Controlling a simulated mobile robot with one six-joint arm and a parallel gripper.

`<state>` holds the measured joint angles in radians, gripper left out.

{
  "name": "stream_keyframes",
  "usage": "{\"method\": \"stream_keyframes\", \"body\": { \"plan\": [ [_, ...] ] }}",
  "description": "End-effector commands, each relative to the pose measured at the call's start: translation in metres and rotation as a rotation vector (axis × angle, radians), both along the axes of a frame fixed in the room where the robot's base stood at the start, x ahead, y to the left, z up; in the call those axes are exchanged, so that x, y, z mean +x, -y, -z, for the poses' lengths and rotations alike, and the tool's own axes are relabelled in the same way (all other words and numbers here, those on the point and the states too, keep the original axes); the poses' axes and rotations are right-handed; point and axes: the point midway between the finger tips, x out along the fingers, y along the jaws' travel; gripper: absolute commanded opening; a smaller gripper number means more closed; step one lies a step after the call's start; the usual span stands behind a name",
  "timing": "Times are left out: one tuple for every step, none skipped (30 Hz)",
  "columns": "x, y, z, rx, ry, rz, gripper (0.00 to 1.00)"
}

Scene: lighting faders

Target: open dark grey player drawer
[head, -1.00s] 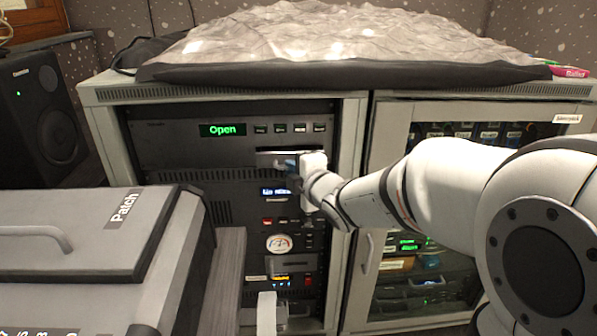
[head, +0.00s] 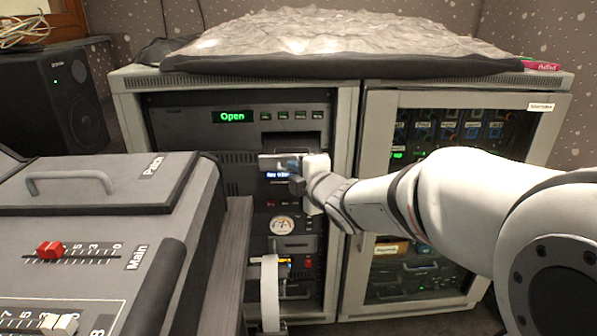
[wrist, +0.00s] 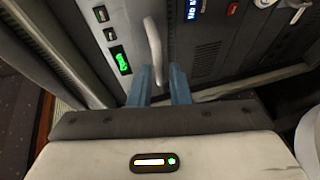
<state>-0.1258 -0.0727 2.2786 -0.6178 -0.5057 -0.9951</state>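The dark grey player (head: 185,120) sits at the top of the left rack, with a green "Open" display. Its drawer front (head: 268,163) stands out from the panel, with a dark area (head: 290,144) behind and above it, so the drawer looks partly pulled out. My gripper (head: 290,168) is at the drawer front. In the wrist view, my two blue fingers (wrist: 162,80) stand close on either side of the pale curved handle (wrist: 153,42), and look shut on it. The exact contact at the fingertips is hidden.
Lower rack units with a dial (head: 283,226) sit beneath the drawer. A white strip (head: 269,290) stands out low in front. A grey fader console (head: 100,215) fills the left foreground. A glass-door cabinet (head: 440,275) is at right, partly behind my arm.

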Motion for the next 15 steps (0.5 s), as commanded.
{"method": "stream_keyframes", "body": {
  "plan": [
    [0.0002,0.0009,0.0001,0.0,0.0,0.002,0.21],
    [0.0004,0.0011,0.0002,0.0,0.0,0.002,0.23],
    [0.0004,0.0015,0.0001,0.0,0.0,0.003,0.27],
    [0.0004,0.0018,0.0001,0.0,0.0,0.004,0.29],
    [0.0005,0.002,0.0,0.0,0.0,0.004,0.31],
    [0.0006,0.0021,0.0,0.0,0.0,0.005,0.31],
    [0.0006,0.0023,0.0,0.0,0.0,0.005,0.31],
    [0.0006,0.0024,-0.0001,0.0,0.0,0.005,0.31],
    [0.0007,0.0025,-0.0001,0.0,0.0,0.005,0.31],
    [0.0007,0.0026,-0.0001,0.0,-0.001,0.006,0.31],
    [0.0005,0.0028,-0.0003,0.0,-0.001,0.006,0.31],
    [-0.0005,0.0032,-0.0009,0.0,0.001,0.006,0.31],
    [-0.0019,0.0039,-0.0017,0.0,0.001,0.006,0.31],
    [-0.0039,0.0048,-0.0028,0.0,0.001,0.006,0.31],
    [-0.0077,0.0065,-0.0044,-0.001,0.001,0.006,0.31]
  ]
}}
